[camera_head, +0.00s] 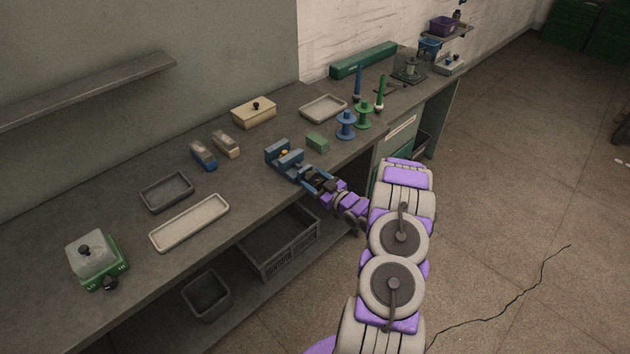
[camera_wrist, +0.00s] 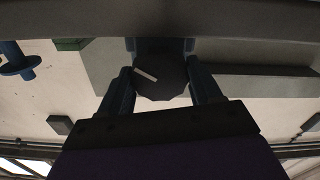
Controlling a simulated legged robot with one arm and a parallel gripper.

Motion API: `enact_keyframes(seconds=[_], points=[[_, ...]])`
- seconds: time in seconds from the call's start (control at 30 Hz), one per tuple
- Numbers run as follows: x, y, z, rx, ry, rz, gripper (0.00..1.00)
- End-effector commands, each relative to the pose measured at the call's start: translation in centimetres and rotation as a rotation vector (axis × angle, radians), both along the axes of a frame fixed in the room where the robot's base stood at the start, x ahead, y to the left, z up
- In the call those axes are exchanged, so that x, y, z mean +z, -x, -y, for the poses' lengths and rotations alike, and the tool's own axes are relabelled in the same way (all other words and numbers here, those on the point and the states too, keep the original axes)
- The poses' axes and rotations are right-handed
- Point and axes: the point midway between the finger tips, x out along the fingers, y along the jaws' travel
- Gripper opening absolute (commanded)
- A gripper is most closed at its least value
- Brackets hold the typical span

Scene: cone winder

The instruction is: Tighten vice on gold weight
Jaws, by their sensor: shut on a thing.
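The blue vice (camera_head: 272,148) stands near the front edge of the bench, and it also shows in the wrist view (camera_wrist: 160,45). The small gold weight (camera_head: 284,153) sits between its jaws; whether both jaws touch it is too small to tell. A dark round knob (camera_wrist: 160,82) with a white line sits at the front of the vice. The white line slants in the wrist view. My gripper (camera_head: 314,181) reaches in from the bench's front side. In the wrist view its two blue fingers stand on either side of the knob, and it is shut on it.
A green block (camera_head: 317,142) and a blue spool (camera_head: 346,127) stand right of the vice. A crate (camera_head: 279,245) sits under the bench.

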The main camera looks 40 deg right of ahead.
Motion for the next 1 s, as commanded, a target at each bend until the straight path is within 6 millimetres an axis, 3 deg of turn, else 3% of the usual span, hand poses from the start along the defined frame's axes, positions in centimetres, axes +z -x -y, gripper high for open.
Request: enact_keyframes(seconds=[0.5,0.8,0.83,1.0], points=[[0.42,-0.03,0.3,-0.002,-0.206,-0.012,0.33],[0.3,-0.02,0.39,-0.004,-0.216,-0.01,0.33],[0.31,-0.02,0.4,-0.004,-0.215,-0.01,0.65],[0.21,-0.02,0.33,-0.002,-0.216,-0.013,0.81]])
